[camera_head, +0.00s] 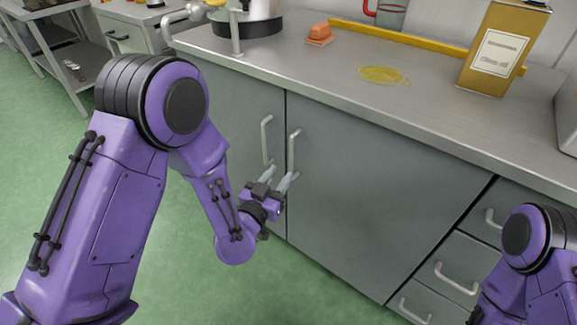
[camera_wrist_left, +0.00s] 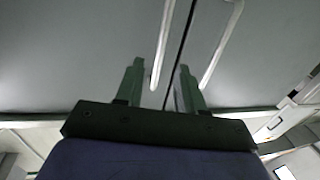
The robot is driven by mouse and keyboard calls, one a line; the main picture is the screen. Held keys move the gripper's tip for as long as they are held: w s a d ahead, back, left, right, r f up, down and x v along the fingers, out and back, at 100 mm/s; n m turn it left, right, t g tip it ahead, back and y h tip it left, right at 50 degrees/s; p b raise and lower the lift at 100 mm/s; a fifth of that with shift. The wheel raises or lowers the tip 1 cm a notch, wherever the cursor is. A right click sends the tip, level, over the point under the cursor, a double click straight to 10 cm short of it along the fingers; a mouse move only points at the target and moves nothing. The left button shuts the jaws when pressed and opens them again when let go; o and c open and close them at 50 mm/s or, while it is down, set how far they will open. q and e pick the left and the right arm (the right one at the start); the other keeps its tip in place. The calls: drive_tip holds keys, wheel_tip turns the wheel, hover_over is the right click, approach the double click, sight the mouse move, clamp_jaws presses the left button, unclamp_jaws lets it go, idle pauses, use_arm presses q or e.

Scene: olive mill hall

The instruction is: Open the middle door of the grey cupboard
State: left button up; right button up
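The grey cupboard's middle door (camera_head: 375,185) is the wide panel between the narrower left door (camera_head: 235,105) and the drawers. It looks shut, with a thin dark seam at its left edge. Its upright bar handle (camera_head: 292,150) sits just right of that seam and also shows in the left wrist view (camera_wrist_left: 222,42). My left gripper (camera_head: 281,181) is open near the door front, around the height of the handle's lower end. In the left wrist view its two fingers (camera_wrist_left: 160,66) stand apart with nothing clearly held between them. My right gripper is out of view.
The left door's handle (camera_head: 266,140) is close beside the middle one. Drawers (camera_head: 452,268) are at the right, near my right arm. Green floor lies in front.

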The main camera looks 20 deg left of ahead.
use_arm(q)
drive_tip(key=w, duration=0.6)
drive_tip(key=shift+d, duration=0.45)
clamp_jaws()
